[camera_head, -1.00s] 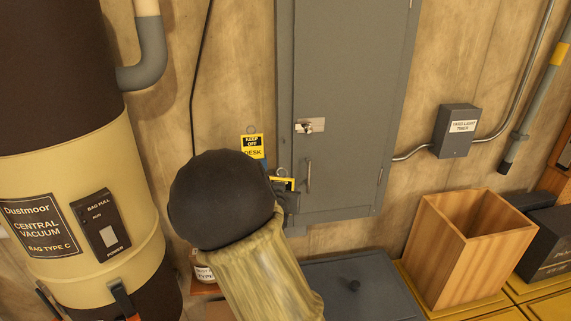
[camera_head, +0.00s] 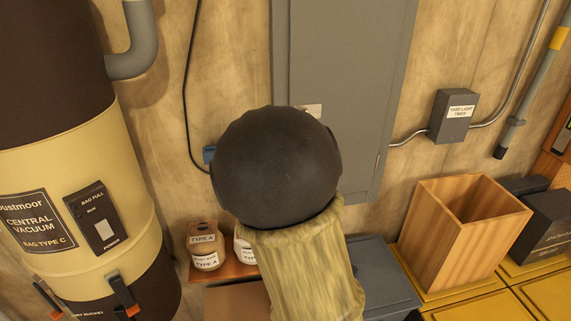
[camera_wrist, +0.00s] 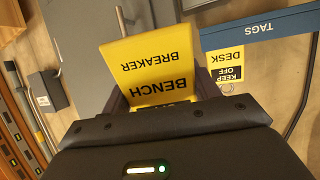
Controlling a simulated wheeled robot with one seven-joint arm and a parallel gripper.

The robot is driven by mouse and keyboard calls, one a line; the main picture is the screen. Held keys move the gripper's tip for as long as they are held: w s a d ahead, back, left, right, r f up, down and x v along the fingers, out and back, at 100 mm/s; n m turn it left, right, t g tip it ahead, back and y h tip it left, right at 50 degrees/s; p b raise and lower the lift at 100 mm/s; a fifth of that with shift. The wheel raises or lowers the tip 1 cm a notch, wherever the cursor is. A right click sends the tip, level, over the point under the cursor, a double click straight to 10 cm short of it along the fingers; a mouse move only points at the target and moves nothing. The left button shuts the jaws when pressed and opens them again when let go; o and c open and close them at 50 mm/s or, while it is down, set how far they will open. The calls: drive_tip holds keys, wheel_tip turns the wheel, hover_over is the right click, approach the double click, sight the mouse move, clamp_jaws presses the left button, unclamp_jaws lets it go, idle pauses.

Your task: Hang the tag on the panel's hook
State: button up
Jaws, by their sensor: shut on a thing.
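My gripper (camera_wrist: 163,94) is shut on a yellow tag (camera_wrist: 152,66) reading "BENCH BREAKER", upside down in the wrist view; its lower part runs between the fingers. In the head view my arm hides the gripper and held tag. The grey panel (camera_head: 352,85) stands on the wall behind my arm; it also shows in the wrist view (camera_wrist: 85,35), beyond the tag. A pale metal latch plate (camera_head: 312,109) on the panel is partly covered by my arm. Whether the tag touches the panel cannot be told.
A blue "TAGS" rail (camera_wrist: 262,30) carries a "KEEP OFF DESK" tag (camera_wrist: 226,62) close beside the held tag. A timer box (camera_head: 453,116) with conduit is on the wall.

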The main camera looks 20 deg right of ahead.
drive_tip(key=w+d+f+b, duration=0.1)
drive_tip(key=w+b, duration=0.2)
drive_tip(key=w, duration=0.5)
drive_tip(key=shift+w+d+f, duration=0.3)
drive_tip(key=shift+d+f, duration=0.05)
idle(0.8)
idle(0.5)
drive_tip(key=o, duration=1.1)
drive_tip(key=shift+s+r, duration=0.1)
drive_tip(key=shift+s, duration=0.05)
drive_tip(key=shift+a+r, duration=0.1)
